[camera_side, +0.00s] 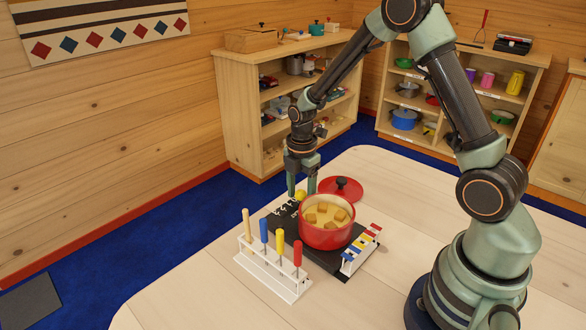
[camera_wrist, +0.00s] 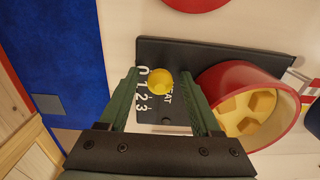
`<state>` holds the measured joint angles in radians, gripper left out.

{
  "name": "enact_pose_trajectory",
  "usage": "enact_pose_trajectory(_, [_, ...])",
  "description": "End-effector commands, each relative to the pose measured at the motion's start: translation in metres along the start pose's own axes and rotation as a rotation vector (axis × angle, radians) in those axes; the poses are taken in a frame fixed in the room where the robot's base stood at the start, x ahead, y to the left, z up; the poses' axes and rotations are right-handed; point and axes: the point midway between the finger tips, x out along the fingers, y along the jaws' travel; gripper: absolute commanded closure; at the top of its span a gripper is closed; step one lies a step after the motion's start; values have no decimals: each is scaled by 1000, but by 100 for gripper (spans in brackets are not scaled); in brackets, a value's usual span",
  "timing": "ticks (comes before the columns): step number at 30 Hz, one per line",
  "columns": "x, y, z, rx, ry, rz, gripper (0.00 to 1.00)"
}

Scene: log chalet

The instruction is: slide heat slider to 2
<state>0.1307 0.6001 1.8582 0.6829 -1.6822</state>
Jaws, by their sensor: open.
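The yellow slider knob (camera_wrist: 160,82) stands on a black hot plate (camera_wrist: 152,49) beside the white digits 0 to 3 and the word HEAT. In the wrist view it appears beside 0 and 1; its height makes the exact mark hard to tell. In the side view the knob (camera_side: 300,195) shows below my fingers. My gripper (camera_wrist: 160,76) is open, with one finger on each side of the knob. No firm contact is visible. In the side view my gripper (camera_side: 301,188) points down over the plate's far left part.
A red pot (camera_side: 327,236) with tan cubes stands on the plate, close to my right finger. A red lid (camera_side: 341,188) lies behind it. A white rack (camera_side: 272,274) with several coloured-handled tools and a small rack (camera_side: 360,251) stand in front.

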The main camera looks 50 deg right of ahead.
Motion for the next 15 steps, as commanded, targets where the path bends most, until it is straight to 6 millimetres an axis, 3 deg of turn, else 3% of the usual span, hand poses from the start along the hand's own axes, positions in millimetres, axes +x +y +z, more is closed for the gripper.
enact_pose_trajectory(2, [0, 0, 0, 0, 0, 0, 39])
enact_pose_trajectory(6, [0, 0, 0, 0, 0, 0, 92])
enact_pose_trajectory(7, [0, 0, 0, 0, 0, 0, 100])
enact_pose_trajectory(15, [0, 0, -5, -2, 0, 0, 100])
